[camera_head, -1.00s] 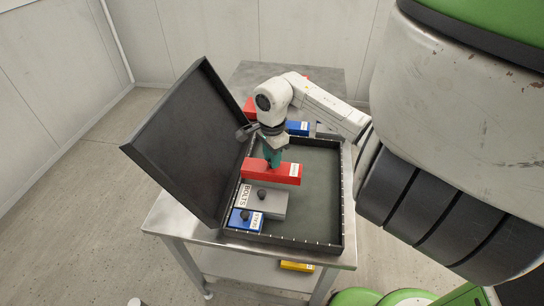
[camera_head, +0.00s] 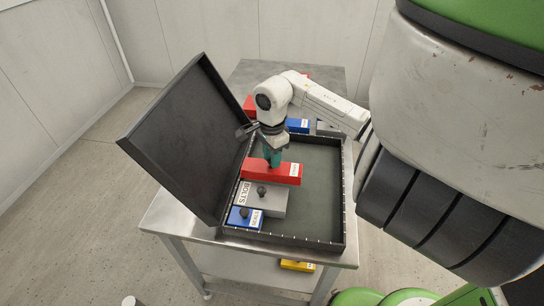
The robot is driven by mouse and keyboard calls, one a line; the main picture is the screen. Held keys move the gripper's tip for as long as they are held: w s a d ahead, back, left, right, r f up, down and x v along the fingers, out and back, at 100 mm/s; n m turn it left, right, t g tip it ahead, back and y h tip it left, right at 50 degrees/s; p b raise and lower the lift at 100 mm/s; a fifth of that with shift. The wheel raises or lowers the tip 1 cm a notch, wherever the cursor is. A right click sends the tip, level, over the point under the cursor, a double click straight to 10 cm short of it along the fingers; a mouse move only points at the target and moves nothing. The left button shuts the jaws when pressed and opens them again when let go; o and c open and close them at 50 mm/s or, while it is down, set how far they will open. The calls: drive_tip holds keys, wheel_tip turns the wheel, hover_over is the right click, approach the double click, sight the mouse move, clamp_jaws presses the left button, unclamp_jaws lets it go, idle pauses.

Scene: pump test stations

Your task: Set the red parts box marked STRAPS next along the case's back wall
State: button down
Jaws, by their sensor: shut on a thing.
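A red parts box (camera_head: 284,176) with a white label at its right end is inside the open black case (camera_head: 340,215). The label is too small to read. My gripper (camera_head: 273,163) is shut on the red box from above. The box lies beside the grey box marked BOLTS (camera_head: 268,201), on its far side, along the wall by the open lid (camera_head: 185,135). I cannot tell whether it rests on the case floor or touches the grey box.
A blue box (camera_head: 243,219) sits at the near end of the same row. The case's right part is clear. Behind the case are another red box (camera_head: 249,106) and a blue box (camera_head: 298,126). A yellow box (camera_head: 298,265) lies on the lower shelf of the table.

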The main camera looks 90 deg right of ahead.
drive_tip(key=shift+f+b, duration=0.3)
drive_tip(key=shift+f, duration=0.05)
drive_tip(key=shift+f+b, duration=0.65)
drive_tip(key=shift+b, duration=0.2)
drive_tip(key=shift+f+b, duration=1.2)
drive_tip(key=shift+b, duration=0.15)
idle(0.5)
drive_tip(key=c, duration=0.8)
unclamp_jaws()
wheel_tip(320, 180, up, 11)
drive_tip(key=shift+f+b, duration=0.1)
drive_tip(key=shift+b, duration=0.65)
